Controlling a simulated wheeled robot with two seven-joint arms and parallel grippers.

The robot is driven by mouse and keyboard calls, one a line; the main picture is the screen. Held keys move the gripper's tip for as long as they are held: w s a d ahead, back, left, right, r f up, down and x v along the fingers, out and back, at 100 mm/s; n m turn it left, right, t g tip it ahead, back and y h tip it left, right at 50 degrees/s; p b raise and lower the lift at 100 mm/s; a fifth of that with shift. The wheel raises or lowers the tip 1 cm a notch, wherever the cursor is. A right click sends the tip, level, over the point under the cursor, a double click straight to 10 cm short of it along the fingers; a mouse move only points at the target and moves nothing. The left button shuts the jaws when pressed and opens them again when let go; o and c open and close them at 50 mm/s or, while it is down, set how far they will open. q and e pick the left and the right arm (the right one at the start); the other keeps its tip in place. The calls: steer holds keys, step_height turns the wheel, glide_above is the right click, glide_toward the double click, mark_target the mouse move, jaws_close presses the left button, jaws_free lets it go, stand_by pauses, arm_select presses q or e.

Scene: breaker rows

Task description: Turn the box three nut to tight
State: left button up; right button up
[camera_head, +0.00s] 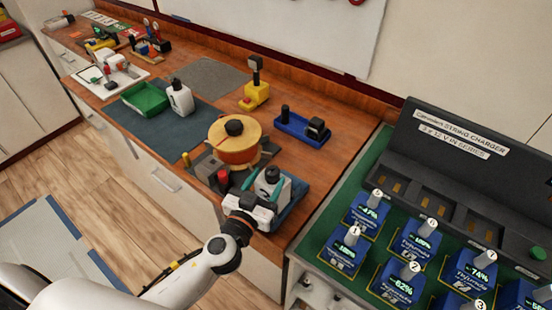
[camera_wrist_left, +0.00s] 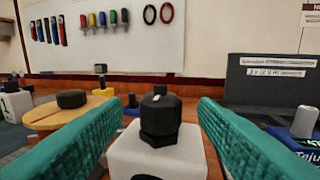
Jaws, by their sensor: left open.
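A black hex nut (camera_head: 272,174) with a round top sits on a white box (camera_head: 269,190) at the front right corner of the wooden bench. In the left wrist view the nut (camera_wrist_left: 160,118) stands upright on the white box (camera_wrist_left: 150,158). My left gripper (camera_wrist_left: 160,112) is open, with one teal finger on each side of the nut and a visible gap to both. In the head view the gripper (camera_head: 266,187) is at the box, its body covering the near side. No number shows on the box. My right gripper is out of view.
A round yellow-orange thing with a black knob (camera_head: 234,127) stands just behind left. A blue tray (camera_head: 290,126) lies behind. To the right is a green surface (camera_head: 320,251) with several blue batteries and a dark charger (camera_head: 455,139).

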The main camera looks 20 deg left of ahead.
mark_target(275, 166)
arm_select(q)
steer(key=w, duration=0.1)
steer(key=w+p, duration=0.1)
steer(key=w, duration=0.2)
steer(key=shift+w+d+r, duration=0.1)
steer(key=shift+w+d, duration=0.05)
steer(key=shift+d, duration=0.15)
steer(key=shift+w+p, duration=0.35)
steer(key=shift+w, duration=0.25)
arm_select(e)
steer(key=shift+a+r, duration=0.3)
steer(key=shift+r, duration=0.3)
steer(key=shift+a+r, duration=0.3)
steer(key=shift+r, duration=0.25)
arm_select(q)
steer(key=shift+c, duration=0.4)
steer(key=c, duration=0.9)
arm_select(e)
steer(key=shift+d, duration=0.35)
